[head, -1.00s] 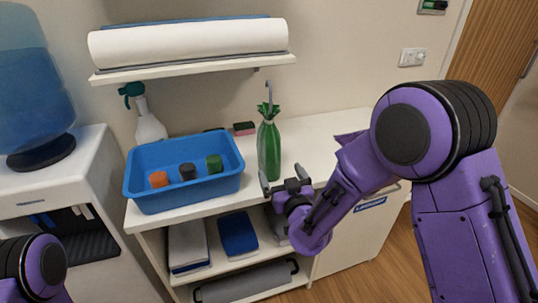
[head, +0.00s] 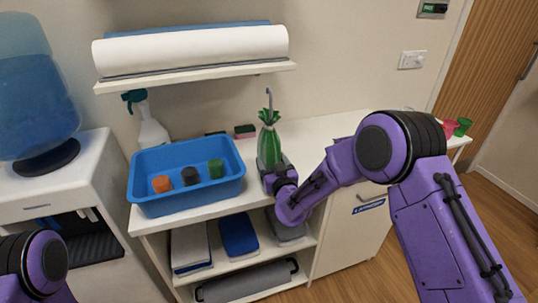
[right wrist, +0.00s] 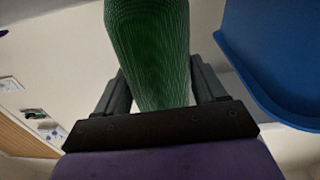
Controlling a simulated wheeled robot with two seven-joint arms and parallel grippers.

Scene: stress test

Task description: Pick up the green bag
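The green bag (head: 269,148) is a tall, bottle-shaped bundle with a gathered, spiky top. It stands upright on the white counter, right of the blue tub. My right gripper (head: 274,174) is at its lower front. In the right wrist view, the bag (right wrist: 150,45) fills the space between the two dark fingers (right wrist: 162,85), with one finger close on each side. The fingertips are partly hidden behind it, so I cannot tell if they press on it. My left gripper is out of view; only part of my left arm shows at lower left.
The blue tub (head: 160,203) holds an orange, a black and a green item, close to the bag's left. A spray bottle (head: 150,125) stands behind it. A shelf with a white roll (head: 190,48) hangs above.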

